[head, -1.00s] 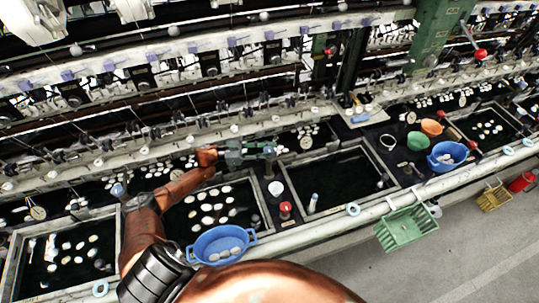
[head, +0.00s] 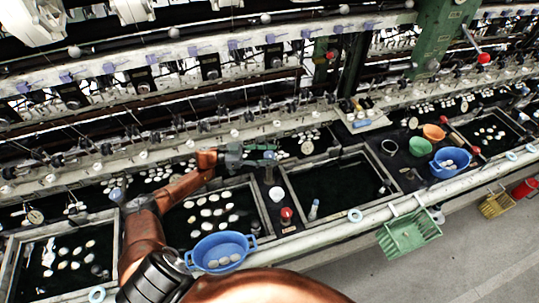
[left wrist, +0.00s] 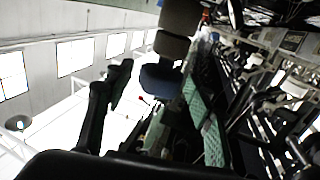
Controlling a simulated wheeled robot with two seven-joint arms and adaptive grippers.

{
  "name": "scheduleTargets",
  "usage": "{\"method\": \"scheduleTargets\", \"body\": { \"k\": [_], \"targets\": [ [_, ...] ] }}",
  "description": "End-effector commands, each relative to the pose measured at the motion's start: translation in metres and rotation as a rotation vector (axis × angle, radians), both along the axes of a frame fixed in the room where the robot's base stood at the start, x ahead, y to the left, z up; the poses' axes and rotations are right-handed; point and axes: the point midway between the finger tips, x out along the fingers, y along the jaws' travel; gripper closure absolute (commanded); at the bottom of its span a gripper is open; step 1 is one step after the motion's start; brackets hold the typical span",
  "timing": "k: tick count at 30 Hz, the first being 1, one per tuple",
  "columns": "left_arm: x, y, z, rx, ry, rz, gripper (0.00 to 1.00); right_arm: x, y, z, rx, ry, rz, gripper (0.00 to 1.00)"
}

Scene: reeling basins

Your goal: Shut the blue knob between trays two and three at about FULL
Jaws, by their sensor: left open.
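A small blue-grey knob (head: 269,156) stands on the strip between the second tray (head: 176,237), holding pale cocoons, and the third tray (head: 287,185), dark and mostly empty. My left gripper (head: 258,156) reaches in from the left, its greenish fingers open around or right beside this knob; contact cannot be told. In the left wrist view a dark blue cap (left wrist: 160,81) on a brownish post shows between the black finger linkage and the green pads of the gripper (left wrist: 157,100). The knob's dial and any FULL mark cannot be read. My right gripper is out of view.
Another blue knob (head: 117,194) is left of tray two. A blue basin (head: 220,250) sits at the front rail. A green crate (head: 410,234) hangs over the aisle.

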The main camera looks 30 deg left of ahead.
Motion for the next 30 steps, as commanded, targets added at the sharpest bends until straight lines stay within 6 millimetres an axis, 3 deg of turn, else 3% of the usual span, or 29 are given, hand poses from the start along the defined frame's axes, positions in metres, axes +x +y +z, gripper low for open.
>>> {"method": "scheduleTargets", "body": {
  "k": [8,21,30],
  "targets": [
    [-0.002,0.003,0.000,0.001,0.001,0.000,0.50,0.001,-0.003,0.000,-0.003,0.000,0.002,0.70],
    [-0.036,0.055,-0.001,0.001,0.002,0.001,0.50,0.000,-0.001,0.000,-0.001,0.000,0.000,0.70],
    [-0.042,0.063,0.000,-0.001,-0.001,0.000,0.50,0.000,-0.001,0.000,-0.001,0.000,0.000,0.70]
  ]
}}
